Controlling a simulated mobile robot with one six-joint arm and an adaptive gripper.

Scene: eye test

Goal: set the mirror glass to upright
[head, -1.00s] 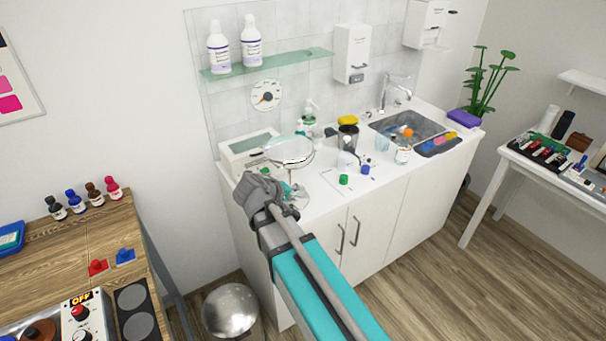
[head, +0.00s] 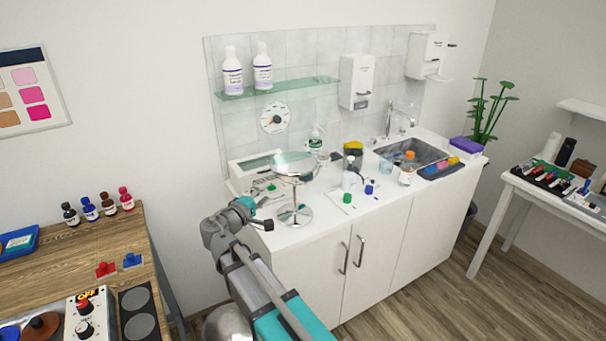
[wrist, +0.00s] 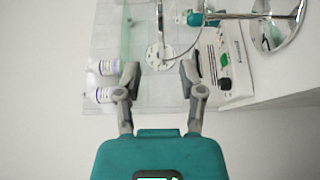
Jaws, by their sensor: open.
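The round mirror glass (head: 296,163) sits on a chrome stand on the white counter, left of the sink. It lies tilted back, close to flat, with its face turned mostly upward. The stand's round foot (head: 295,215) rests near the counter's front left edge. In the wrist view, turned sideways, the stand (wrist: 272,32) shows at top right and a thin curved rim (wrist: 178,55) reaches beyond the fingertips. My gripper (wrist: 160,72) is open, with nothing seen between its fingers. In the head view it is at the counter's left end, left of the mirror and apart from it.
A white device (head: 252,168) stands behind the mirror. A pump bottle (head: 315,143) and a yellow-topped jar (head: 353,153) stand to its right. A glass shelf (head: 290,88) with two bottles is above. The wooden table (head: 100,240) is at left.

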